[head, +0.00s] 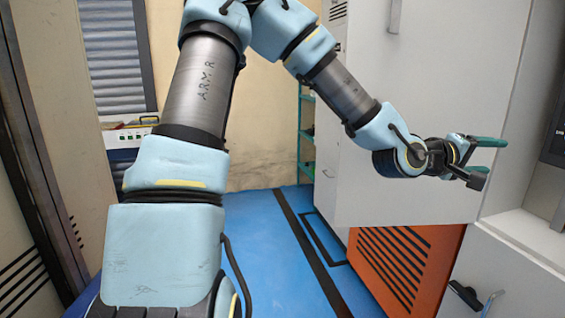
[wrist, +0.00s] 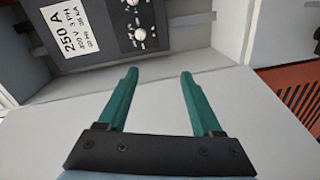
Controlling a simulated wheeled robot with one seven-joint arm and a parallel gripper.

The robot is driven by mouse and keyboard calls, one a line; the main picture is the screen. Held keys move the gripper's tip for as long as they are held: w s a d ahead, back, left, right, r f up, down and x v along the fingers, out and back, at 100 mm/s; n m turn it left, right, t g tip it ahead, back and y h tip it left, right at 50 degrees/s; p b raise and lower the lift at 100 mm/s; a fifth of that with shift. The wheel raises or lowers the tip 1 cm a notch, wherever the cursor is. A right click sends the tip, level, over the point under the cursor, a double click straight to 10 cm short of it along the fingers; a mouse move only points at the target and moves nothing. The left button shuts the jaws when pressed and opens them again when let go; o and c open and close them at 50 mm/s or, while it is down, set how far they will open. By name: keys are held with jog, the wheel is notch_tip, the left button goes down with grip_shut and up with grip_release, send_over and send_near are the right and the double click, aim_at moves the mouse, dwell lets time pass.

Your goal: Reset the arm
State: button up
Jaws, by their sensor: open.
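My arm (head: 203,88) rises from the lower left of the head view, bends at the top and reaches down to the right. My gripper (head: 490,160) is at the right, in front of the white cabinet. In the wrist view my gripper (wrist: 158,95) shows two green fingers spread apart with nothing between them. The fingers point toward a recess holding a dark control unit (wrist: 130,30) with knobs and a white "250 A" label (wrist: 80,30). I cannot tell whether the fingertips touch any surface.
A large white cabinet (head: 400,110) stands close by my gripper. An orange vented panel (head: 400,265) is below it. A lower cabinet (head: 520,270) with a dark handle (head: 466,296) is at the right. The blue floor (head: 270,250) is clear in the middle. A green shelf (head: 306,140) stands behind.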

jog(key=w+a+f+m+y+p, duration=0.1)
jog(key=w+a+f+y, duration=0.35)
jog(key=a+f, duration=0.4)
jog(key=w+a+f+m+y+p, duration=0.1)
jog(key=w+a+f+y, duration=0.3)
jog(key=a, duration=0.7)
jog(key=s+a+g+y+p, duration=0.1)
jog(key=s+a+y, duration=0.2)
jog(key=a, duration=1.1)
jog(key=s+a+g+y+p, duration=0.1)
jog(key=s+a+y, duration=0.3)
jog(key=a, duration=1)
jog(key=shift+s+a+n+g, duration=0.15)
jog(key=shift+s+n+g, duration=0.25)
jog(key=shift+s, duration=0.8)
jog(key=shift+r+y, duration=0.1)
jog(key=shift+y, duration=0.15)
